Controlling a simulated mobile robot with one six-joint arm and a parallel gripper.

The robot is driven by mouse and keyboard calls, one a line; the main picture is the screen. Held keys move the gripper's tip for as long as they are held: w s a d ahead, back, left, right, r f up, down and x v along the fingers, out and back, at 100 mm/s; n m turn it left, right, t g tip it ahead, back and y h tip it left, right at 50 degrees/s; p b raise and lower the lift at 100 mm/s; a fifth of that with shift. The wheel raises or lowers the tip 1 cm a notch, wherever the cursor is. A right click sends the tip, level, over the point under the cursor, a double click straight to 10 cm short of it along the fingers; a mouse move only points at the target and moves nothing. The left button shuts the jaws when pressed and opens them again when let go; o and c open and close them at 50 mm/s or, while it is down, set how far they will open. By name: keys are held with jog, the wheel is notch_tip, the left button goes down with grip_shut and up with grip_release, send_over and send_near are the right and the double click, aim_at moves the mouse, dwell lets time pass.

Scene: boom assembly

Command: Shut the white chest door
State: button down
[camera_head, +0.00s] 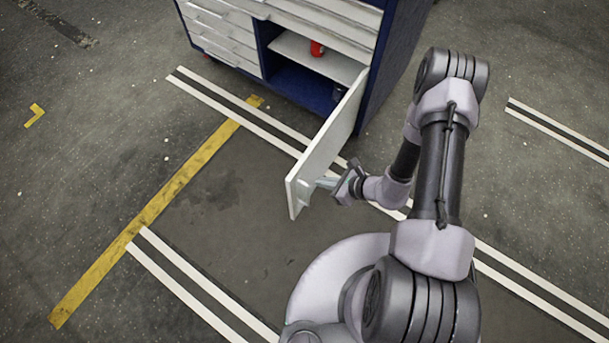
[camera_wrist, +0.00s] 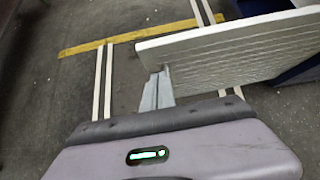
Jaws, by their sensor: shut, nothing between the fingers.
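The white chest door (camera_head: 327,143) stands wide open, swung out from the right side of the blue and white chest (camera_head: 384,62). In the wrist view the door (camera_wrist: 235,52) runs from the middle to the right edge. My gripper (camera_head: 322,183) is shut and empty, at the outer face of the door near its free end. In the wrist view the fingertips (camera_wrist: 161,76) meet the door's lower edge near that end; I cannot tell for certain whether they touch it.
Inside the open chest is a white shelf (camera_head: 318,57) with a red item (camera_head: 317,48) on it. White drawers (camera_head: 222,36) fill the chest's left side. The floor left of the door is clear, with yellow (camera_head: 150,207) and white painted lines.

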aim_at(297, 174)
jog(key=w+a+f, duration=0.1)
jog(key=w+a+f+b, duration=0.1)
jog(key=a, duration=0.1)
jog(key=w+a+f+b, duration=0.1)
jog(key=a, duration=0.1)
jog(key=shift+w+a, duration=0.2)
jog(key=shift+w, duration=0.15)
jog(key=shift+w+a, duration=0.25)
jog(key=shift+a, duration=0.05)
jog(key=shift+r, duration=0.1)
